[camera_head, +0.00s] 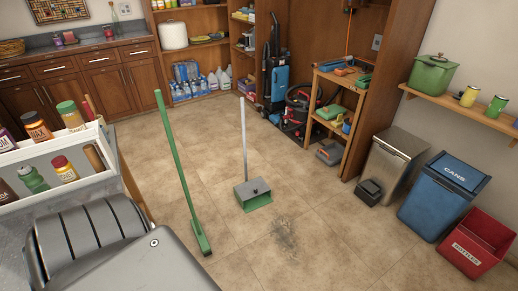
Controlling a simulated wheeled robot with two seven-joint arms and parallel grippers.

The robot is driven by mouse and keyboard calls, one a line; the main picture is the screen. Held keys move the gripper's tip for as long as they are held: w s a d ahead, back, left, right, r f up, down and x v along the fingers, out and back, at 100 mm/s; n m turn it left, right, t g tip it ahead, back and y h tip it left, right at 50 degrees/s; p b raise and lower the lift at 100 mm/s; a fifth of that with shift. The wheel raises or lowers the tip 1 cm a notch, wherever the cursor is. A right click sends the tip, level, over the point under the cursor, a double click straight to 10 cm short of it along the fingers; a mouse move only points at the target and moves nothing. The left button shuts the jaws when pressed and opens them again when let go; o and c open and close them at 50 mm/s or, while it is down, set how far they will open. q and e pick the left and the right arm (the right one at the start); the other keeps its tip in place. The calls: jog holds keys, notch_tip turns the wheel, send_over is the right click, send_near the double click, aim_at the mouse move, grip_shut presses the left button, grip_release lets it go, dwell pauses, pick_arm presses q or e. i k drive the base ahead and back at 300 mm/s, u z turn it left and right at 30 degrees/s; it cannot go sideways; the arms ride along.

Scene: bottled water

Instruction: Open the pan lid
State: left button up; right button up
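Neither of my grippers shows in the head view. A grey and black part of my own body fills the lower left corner, far from the pan.
Below are a metal bin (397,155), a blue bin (440,200) and a red crate (478,243). A green broom (178,170) and a dustpan (253,194) stand mid-floor, with dirt nearby. Floor between them and the bins is mostly clear.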

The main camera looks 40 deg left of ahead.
aim_at(248, 190)
jog(key=u, duration=1.2)
jog(key=i, duration=0.3)
jog(key=z, duration=0.85)
jog(key=i, duration=0.7)
jog(key=z, duration=0.5)
jog(key=i, duration=0.8)
jog(key=u, duration=0.8)
jog(key=i, duration=0.7)
jog(key=u, duration=0.6)
